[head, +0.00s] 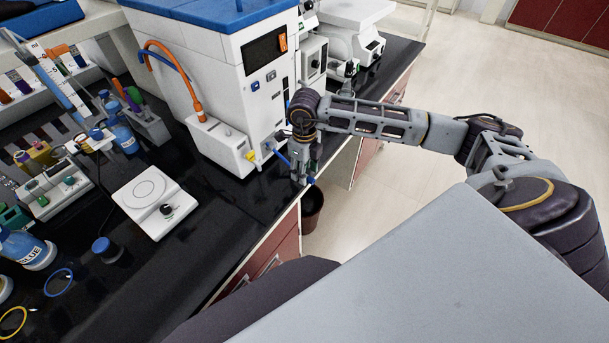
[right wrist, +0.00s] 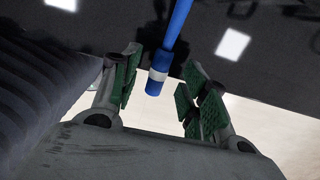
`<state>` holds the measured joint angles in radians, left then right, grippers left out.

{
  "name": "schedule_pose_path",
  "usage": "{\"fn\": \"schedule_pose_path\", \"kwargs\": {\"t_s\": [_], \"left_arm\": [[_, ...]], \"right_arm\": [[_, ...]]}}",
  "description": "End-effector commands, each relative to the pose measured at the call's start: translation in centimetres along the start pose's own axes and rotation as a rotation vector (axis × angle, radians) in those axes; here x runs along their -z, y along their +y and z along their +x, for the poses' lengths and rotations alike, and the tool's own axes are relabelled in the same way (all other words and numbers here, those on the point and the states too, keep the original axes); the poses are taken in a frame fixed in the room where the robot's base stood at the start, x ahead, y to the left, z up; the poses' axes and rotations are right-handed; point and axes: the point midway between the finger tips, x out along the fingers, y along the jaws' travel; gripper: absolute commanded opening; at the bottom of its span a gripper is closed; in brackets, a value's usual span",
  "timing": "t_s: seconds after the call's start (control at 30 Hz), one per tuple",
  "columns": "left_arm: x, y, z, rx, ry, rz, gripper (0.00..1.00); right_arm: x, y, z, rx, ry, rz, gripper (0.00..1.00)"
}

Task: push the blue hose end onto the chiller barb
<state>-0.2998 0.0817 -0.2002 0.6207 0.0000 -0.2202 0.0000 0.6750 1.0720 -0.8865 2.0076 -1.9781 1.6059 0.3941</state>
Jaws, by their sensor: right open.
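The chiller (head: 222,70) is a white box with a blue top at the back of the bench. Small yellow and blue fittings (head: 251,155) show low at its front; I cannot tell which is the barb for the blue hose. My right gripper (head: 304,174) is at the bench's front edge, right of these fittings. In the right wrist view it is open, with green finger pads on both sides. The blue hose end (right wrist: 155,84), with a white band, hangs between the fingers and looks clear of both pads. My left gripper is out of view.
An orange hose (head: 195,92) arches over the chiller's side. A white round-topped plate device (head: 155,200), blue-capped bottles (head: 122,138) and racks fill the bench at left. A dark bin (head: 312,210) stands on the floor below the gripper.

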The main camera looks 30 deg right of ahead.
Motion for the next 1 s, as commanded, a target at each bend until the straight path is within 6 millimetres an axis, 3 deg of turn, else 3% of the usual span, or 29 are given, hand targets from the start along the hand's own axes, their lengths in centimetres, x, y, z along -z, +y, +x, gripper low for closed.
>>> {"fn": "schedule_pose_path", "kwargs": {"t_s": [0.2,0.67,1.0], "left_arm": [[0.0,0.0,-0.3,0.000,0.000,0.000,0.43],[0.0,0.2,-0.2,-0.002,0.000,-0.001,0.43],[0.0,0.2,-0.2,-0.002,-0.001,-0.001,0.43]], "right_arm": [[0.0,0.0,1.5,0.000,0.000,0.000,0.45],[0.0,0.0,1.5,0.000,-0.001,0.000,0.45],[0.0,0.0,1.5,0.000,-0.001,0.000,0.03]]}}
